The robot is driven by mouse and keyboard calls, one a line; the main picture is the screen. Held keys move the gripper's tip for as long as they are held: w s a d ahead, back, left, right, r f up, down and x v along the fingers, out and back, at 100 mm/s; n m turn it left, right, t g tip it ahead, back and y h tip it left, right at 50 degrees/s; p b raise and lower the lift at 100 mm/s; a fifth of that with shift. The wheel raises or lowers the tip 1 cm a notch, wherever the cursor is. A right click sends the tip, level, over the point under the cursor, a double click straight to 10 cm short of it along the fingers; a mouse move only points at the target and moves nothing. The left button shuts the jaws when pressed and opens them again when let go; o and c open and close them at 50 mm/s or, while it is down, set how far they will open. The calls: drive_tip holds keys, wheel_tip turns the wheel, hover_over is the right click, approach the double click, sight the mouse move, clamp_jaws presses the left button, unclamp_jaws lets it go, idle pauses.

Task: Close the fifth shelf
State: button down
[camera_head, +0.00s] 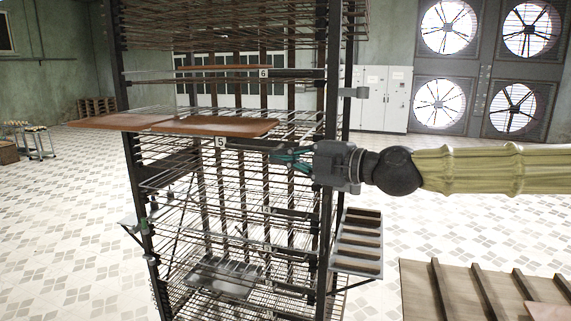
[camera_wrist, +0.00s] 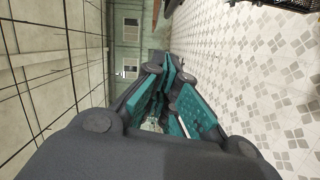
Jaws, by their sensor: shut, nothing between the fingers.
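The fifth shelf (camera_head: 240,144) is marked by a "5" tag on its dark front bar, midway up the tall rack. Brown curved boards (camera_head: 215,126) lie on it and reach out past the left post of the rack. The shelf appears to stick out toward me. My gripper (camera_head: 276,158) comes from the right, with its teal fingers shut and empty, close to the right part of the front bar and slightly below it. I cannot tell whether they touch. In the wrist view the fingers (camera_wrist: 162,72) are together with nothing between them.
The rack's dark right post (camera_head: 328,100) stands beside my gripper. A sixth shelf (camera_head: 265,73) with a thin board is above, and wire shelves lie below. A side tray (camera_head: 358,240) hangs right of the rack. A wooden slatted surface (camera_head: 465,290) is at lower right.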

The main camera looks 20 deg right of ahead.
drive_tip(key=w+a+f+b, duration=0.1)
drive_tip(key=w+a+b, duration=0.2)
drive_tip(key=w, duration=0.6)
drive_tip(key=shift+w+a, duration=0.35)
drive_tip(key=shift+w, duration=0.05)
idle(0.7)
drive_tip(key=shift+w+f, duration=0.1)
drive_tip(key=shift+f, duration=0.05)
idle(0.4)
